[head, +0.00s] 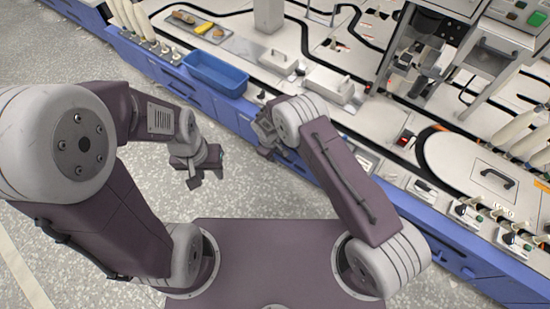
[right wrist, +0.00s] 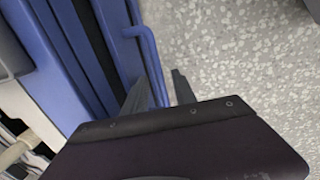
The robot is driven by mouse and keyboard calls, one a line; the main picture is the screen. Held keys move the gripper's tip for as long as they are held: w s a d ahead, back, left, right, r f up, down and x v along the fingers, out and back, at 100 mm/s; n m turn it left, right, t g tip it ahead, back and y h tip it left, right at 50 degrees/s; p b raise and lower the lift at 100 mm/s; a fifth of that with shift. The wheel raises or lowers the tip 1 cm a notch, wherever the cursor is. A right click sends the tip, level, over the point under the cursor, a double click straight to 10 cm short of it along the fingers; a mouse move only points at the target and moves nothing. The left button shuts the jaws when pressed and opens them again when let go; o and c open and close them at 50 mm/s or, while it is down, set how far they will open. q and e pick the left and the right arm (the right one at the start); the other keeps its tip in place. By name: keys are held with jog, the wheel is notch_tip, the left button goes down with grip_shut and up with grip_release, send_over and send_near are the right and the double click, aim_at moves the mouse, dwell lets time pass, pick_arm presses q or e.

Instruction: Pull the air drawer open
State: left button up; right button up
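A blue drawer front with a blue bar handle (right wrist: 150,62) shows in the right wrist view. My right gripper (right wrist: 160,92) is open, with one dark finger on each side of the handle's lower end. A gap shows between the handle and the right finger; contact with the left finger is unclear. In the head view my right gripper (head: 265,133) is at the blue cabinet front (head: 233,112), and the handle there is hidden by it. My left gripper (head: 207,170) is open and empty above the floor, apart from the cabinet. No label shows which drawer is the air drawer.
A blue bin (head: 216,69) stands on the counter edge above the cabinet. A tray (head: 199,26) with a yellow item lies behind it. White boxes (head: 328,82) and machinery fill the counter. The speckled floor (head: 250,185) before the cabinet is clear.

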jog(key=shift+f, duration=0.35)
jog(key=shift+c, duration=0.3)
grip_shut()
dwell(1.0)
